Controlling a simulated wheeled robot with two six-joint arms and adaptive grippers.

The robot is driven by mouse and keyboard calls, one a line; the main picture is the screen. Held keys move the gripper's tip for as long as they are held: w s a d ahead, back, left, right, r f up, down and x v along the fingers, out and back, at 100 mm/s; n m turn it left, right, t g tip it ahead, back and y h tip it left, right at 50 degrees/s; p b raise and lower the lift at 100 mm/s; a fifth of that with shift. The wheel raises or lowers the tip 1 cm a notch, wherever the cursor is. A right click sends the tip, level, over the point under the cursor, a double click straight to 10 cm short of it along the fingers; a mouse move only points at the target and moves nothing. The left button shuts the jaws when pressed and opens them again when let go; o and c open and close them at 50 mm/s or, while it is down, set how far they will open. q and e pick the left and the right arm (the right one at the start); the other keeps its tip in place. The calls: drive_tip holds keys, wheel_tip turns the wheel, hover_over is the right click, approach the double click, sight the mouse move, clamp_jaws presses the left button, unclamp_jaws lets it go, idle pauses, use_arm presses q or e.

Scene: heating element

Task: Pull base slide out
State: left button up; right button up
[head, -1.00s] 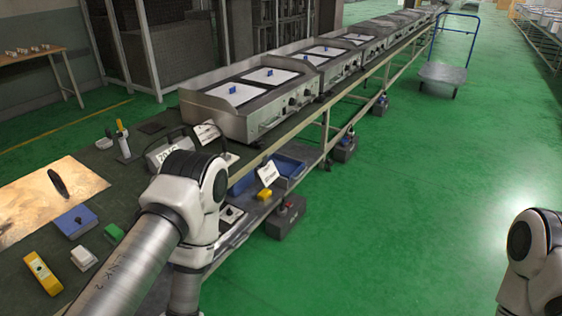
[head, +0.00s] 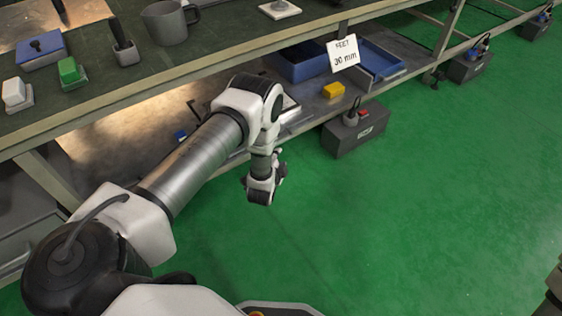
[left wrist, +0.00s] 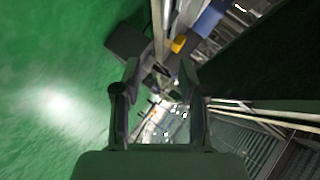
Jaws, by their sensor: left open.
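My left gripper (left wrist: 158,68) is open in the left wrist view, with nothing seen held between its fingers. In the head view my left arm reaches to the front of the lower shelf, its wrist end low beside the shelf edge; the fingers cannot be made out there. No part is clearly marked as the base slide. A dark grey box (head: 358,138) with a small upright on top juts out at the lower shelf's front edge, right of my wrist and apart from it. A dark box (left wrist: 127,40) shows beyond the fingers in the left wrist view. My right gripper is not in view.
On the lower shelf are a yellow block (head: 333,90), blue bins (head: 298,68) and a card reading 30 mm (head: 344,53). The workbench edge (head: 150,106) runs above my left arm.

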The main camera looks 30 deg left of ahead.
sight(281, 142)
use_arm(q)
drive_tip(key=w+a+f+m+t+b, duration=0.1)
drive_tip(key=w+a+f+b, duration=0.1)
drive_tip(key=w+b, duration=0.1)
drive_tip(key=w+a+f+t+y+b, duration=0.1)
drive_tip(key=w+a+f+b, duration=0.1)
drive_tip(key=w+f+b, duration=0.1)
drive_tip(key=w+a+f+m+t+y+b, duration=0.1)
drive_tip(key=w+a+f+b, duration=0.1)
drive_tip(key=w+b, duration=0.3)
drive_tip(key=shift+w+a+f+m, duration=0.15)
drive_tip(key=shift+w+a+m, duration=0.2)
drive_tip(key=shift+a, duration=0.2)
drive_tip(key=shift+w+a, duration=0.1)
drive_tip(key=shift+w, duration=0.25)
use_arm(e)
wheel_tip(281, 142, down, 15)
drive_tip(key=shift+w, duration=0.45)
use_arm(q)
clamp_jaws()
